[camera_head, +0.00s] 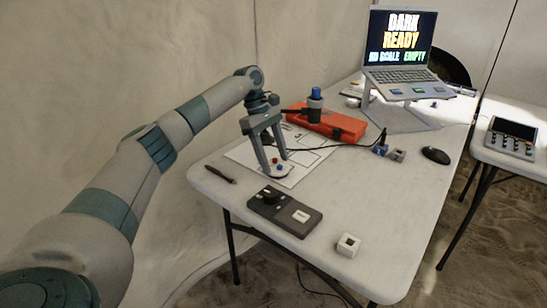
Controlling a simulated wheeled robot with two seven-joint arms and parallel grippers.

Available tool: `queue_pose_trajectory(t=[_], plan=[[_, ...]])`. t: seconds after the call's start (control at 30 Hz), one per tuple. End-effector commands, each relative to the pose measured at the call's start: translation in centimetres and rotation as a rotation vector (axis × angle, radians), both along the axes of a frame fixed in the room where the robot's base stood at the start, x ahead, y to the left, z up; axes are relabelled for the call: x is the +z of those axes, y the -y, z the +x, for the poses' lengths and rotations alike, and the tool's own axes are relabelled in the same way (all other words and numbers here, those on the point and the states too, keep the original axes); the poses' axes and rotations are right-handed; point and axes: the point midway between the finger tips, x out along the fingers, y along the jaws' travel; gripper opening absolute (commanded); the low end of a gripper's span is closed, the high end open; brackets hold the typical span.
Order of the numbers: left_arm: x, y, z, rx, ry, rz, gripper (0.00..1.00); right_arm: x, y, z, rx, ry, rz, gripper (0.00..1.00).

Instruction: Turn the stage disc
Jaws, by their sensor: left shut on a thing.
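The stage disc (286,174) is a small pale round plate with a red and a blue knob on top, near the table's left edge. My left gripper (274,166) reaches down over it from above. Its two fingers stand on either side and are shut on the disc; the exact contact is partly hidden by the fingers. My right gripper is not in view.
A dark control box (285,212) with a black knob sits just in front, with a white cube (348,245) to its right. An orange case (328,124) and blue-capped cylinder (316,92) stand behind. A laptop (400,50) reads "DARK READY" and "NO SCALE EMPTY".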

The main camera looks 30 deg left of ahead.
Motion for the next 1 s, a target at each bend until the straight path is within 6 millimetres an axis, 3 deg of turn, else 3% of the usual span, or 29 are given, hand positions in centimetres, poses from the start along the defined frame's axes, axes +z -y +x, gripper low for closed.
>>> queue_pose_trajectory(t=[0.4,0.97,1.0], plan=[[0.0,0.03,0.2,-0.139,0.0,0.001,0.35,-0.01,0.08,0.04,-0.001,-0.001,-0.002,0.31],[-0.01,0.02,0.21,-0.163,-0.001,0.001,0.35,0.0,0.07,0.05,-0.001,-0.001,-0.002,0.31],[-0.02,0.02,0.21,-0.163,-0.001,0.001,0.6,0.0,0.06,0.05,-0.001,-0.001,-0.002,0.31]])
